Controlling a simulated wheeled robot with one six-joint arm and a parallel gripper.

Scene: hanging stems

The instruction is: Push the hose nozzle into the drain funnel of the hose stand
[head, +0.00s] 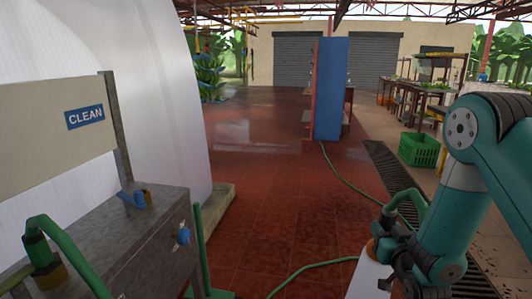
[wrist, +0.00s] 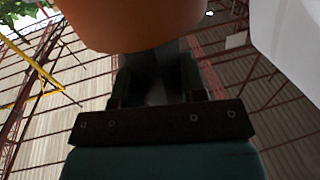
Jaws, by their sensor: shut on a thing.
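My gripper (head: 390,246) is at the lower right of the head view, at the end of my teal arm. It is shut on an orange part, apparently the hose nozzle (head: 372,246), with a green hose (head: 413,203) arching beside it. In the wrist view the orange part (wrist: 140,22) fills the top centre, beyond the dark fingers (wrist: 155,80). The fingertips' contact is hidden. A white block (head: 368,280) stands just below the gripper. I cannot make out the drain funnel or tell which object is the hose stand.
A blue panel (head: 331,90), floor grate (head: 385,165) and green crate (head: 419,149) lie further back. The red floor between is mostly clear, crossed by green hose.

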